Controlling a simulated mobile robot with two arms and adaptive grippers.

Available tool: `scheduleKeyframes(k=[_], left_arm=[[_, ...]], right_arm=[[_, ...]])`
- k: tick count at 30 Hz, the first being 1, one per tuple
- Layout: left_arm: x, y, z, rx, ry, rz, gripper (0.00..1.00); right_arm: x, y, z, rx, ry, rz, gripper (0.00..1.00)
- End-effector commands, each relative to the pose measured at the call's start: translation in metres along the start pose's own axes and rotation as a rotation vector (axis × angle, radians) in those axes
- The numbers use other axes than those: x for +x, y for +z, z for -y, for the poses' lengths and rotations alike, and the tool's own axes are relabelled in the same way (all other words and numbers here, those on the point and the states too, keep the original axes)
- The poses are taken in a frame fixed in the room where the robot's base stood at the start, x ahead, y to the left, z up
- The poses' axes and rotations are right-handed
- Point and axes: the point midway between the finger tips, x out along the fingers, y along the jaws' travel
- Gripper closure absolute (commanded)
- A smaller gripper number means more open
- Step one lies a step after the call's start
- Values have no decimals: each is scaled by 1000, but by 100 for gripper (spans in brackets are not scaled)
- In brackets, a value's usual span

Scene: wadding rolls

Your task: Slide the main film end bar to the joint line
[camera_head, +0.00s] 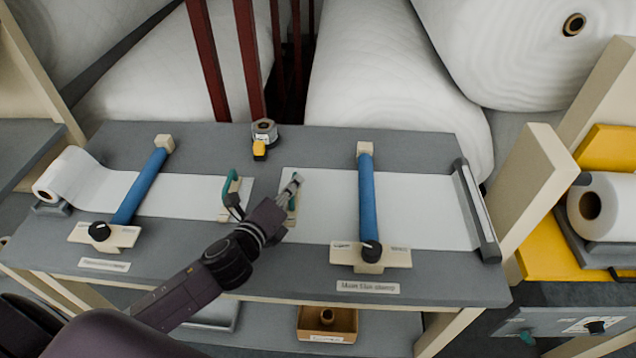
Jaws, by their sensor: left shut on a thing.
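The main film (325,190) is a white sheet lying on the right part of the grey table, under a blue clamp bar (367,195). Its end bar (291,219) is at the sheet's left edge, mostly hidden by my gripper. My left gripper (294,184) reaches in from the lower left and is shut on the end bar's grip. A second white film (180,194) lies to the left, with its own beige end bar and green handle (230,183). A narrow grey gap separates the two sheets; I cannot make out a marked joint line. My right gripper is not in view.
A left blue clamp bar (140,188) crosses the left film, which comes from a white roll (72,175). A tape dispenser (263,136) stands at the table's back. A dark roller (476,212) edges the right side. Large white rolls lie behind.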

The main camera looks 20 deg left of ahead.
Motion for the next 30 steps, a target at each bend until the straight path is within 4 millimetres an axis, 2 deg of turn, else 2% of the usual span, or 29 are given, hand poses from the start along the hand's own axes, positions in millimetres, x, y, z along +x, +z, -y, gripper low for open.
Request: scheduleKeyframes(k=[6, 12, 24, 25, 27, 30], left_arm=[[-15, 35, -28, 2, 5, 0, 100], [-21, 51, -39, 1, 3, 1, 100], [-22, 56, -42, 0, 4, 4, 100], [-22, 56, -42, 0, 5, 4, 90], [-22, 56, -42, 0, 5, 4, 83], [-22, 55, -41, 0, 4, 3, 83]], right_arm=[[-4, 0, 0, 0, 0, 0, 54], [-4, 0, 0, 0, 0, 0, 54], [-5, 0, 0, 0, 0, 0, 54], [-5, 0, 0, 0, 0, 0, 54], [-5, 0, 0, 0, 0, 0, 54], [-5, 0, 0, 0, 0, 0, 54]])
